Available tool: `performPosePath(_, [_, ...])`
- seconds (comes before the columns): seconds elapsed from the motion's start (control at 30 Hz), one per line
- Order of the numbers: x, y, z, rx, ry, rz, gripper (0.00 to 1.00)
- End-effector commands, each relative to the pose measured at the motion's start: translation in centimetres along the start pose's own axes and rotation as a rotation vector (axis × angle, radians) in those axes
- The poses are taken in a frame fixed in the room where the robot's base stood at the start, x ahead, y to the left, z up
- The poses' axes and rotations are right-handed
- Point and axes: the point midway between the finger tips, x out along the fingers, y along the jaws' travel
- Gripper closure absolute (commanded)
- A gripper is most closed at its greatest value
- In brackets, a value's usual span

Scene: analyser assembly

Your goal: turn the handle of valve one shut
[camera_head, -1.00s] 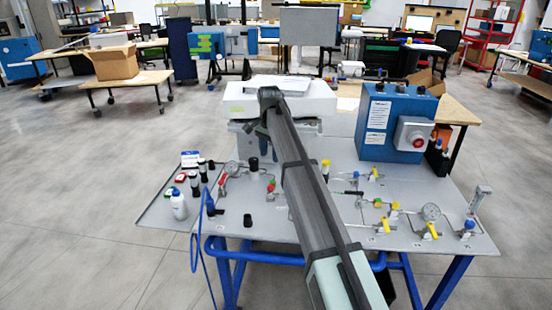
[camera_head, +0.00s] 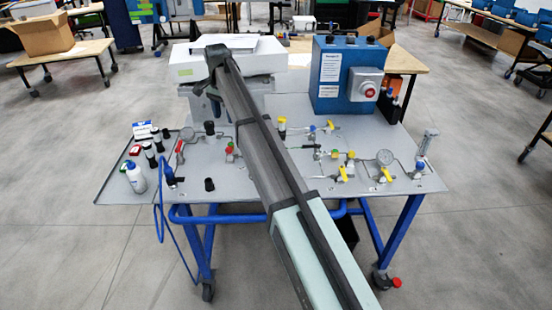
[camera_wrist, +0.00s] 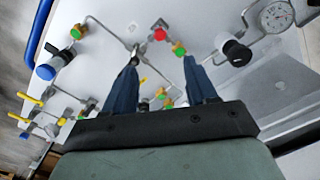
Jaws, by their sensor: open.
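The valves sit on a grey bench panel (camera_head: 228,193). Several have yellow handles, such as one (camera_head: 343,174) right of my arm; another valve has a red handle (camera_head: 180,148) at the left. I cannot tell which is valve one. A valve with red and green parts (camera_head: 229,150) stands just left of my arm. My gripper (camera_wrist: 160,65) is open, its two dark blue fingers pointing at the panel. A red knob (camera_wrist: 160,34) and green knob (camera_wrist: 180,48) show near the gap between the fingertips. Nothing is visibly held. In the head view my arm hides part of the panel.
Thin metal pipes link the fittings. A blue box with a red button (camera_head: 369,90) and a white instrument (camera_head: 250,50) stand behind.

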Motion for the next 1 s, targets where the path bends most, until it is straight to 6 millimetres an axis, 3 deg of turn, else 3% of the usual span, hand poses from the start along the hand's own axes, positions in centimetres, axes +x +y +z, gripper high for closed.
performPosePath(0.27, [0.2, -0.5, 0.7, -0.009, -0.001, 0.001, 0.16])
performPosePath(0.43, [1.1, -3.9, 2.5, -0.049, -0.042, -0.012, 0.0])
performPosePath(0.5, [1.3, -5.2, 3.1, -0.101, -0.072, -0.049, 0.0])
performPosePath(0.77, [1.2, -7.3, 4.0, -0.38, -0.101, -0.132, 0.0])
performPosePath(1.0, [0.9, -9.2, 4.6, -0.754, -0.093, -0.235, 0.0])
